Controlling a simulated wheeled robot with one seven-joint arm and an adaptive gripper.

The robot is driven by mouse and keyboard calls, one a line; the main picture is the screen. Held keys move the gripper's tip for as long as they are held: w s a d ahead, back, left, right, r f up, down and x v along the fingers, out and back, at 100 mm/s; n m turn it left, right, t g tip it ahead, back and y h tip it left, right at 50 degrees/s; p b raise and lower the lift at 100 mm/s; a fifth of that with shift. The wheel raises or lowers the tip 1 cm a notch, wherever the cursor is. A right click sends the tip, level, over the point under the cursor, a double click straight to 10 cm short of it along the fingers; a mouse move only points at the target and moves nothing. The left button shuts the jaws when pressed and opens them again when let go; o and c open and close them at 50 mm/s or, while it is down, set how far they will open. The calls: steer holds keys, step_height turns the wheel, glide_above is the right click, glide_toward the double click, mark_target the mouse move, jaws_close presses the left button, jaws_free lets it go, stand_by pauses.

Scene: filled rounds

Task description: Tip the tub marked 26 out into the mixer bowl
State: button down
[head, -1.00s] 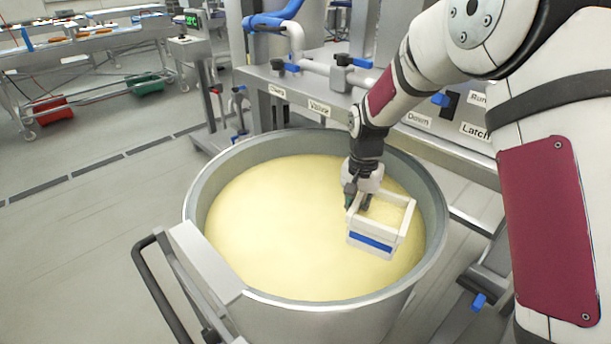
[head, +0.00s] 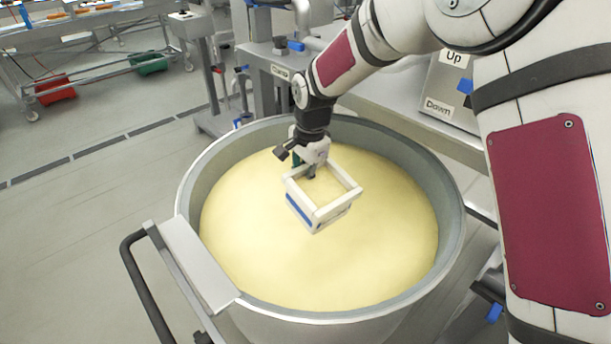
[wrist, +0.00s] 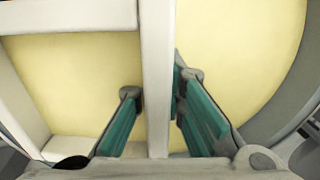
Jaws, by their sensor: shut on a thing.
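The white tub (head: 331,213) with a blue stripe hangs over the mixer bowl (head: 452,215) in the head view. Its open top faces up and one corner points toward the viewer. No number is readable on it. Its inside looks pale yellow, much like the dough-like mass (head: 260,245) that fills the bowl, so how full it is I cannot tell. My gripper (head: 311,172) is shut on the tub's far wall. In the wrist view the green fingers of my gripper (wrist: 160,92) stand either side of the tub's wall (wrist: 157,50).
A black push handle (head: 135,270) sticks out at the bowl's left. A grey machine frame with labels "Clamp", "Down" and "Up" (head: 455,57) stands behind. A red crate (head: 55,90) and a green crate (head: 148,63) sit far left. Floor at left is clear.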

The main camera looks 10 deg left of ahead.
steer(key=shift+w+f+t+y, duration=0.1)
steer(key=shift+t+y, duration=0.6)
steer(key=shift+d+t+y+p, duration=0.1)
steer(key=shift+t+y+p, duration=0.7)
steer(key=shift+y, duration=0.1)
steer(key=shift+s+d+t+y, duration=0.1)
steer(key=shift+s+t+y, duration=0.15)
steer(key=shift+t+y, duration=0.2)
steer(key=shift+s+d+r+t+y, duration=0.15)
steer(key=shift+d+r+t+y, duration=0.05)
steer(key=shift+r+t+y, duration=0.25)
steer(key=shift+s+d+r+t+y, duration=0.35)
steer(key=shift+t+y, duration=0.25)
steer(key=shift+y, duration=0.1)
steer(key=shift+s+d+r+t+y, duration=0.25)
steer(key=shift+s+d+t+y, duration=0.25)
steer(key=shift+t+y, duration=0.2)
steer(key=shift+s+d+r+t+y+b, duration=0.1)
steer(key=shift+s+d+t+y+b, duration=0.3)
steer(key=shift+d+t+y+b, duration=0.15)
steer(key=shift+s+d+r+t+y+b, duration=0.35)
steer(key=shift+s+t+y, duration=0.1)
steer(key=shift+y, duration=0.1)
steer(key=shift+f, duration=0.1)
stand_by(1.8)
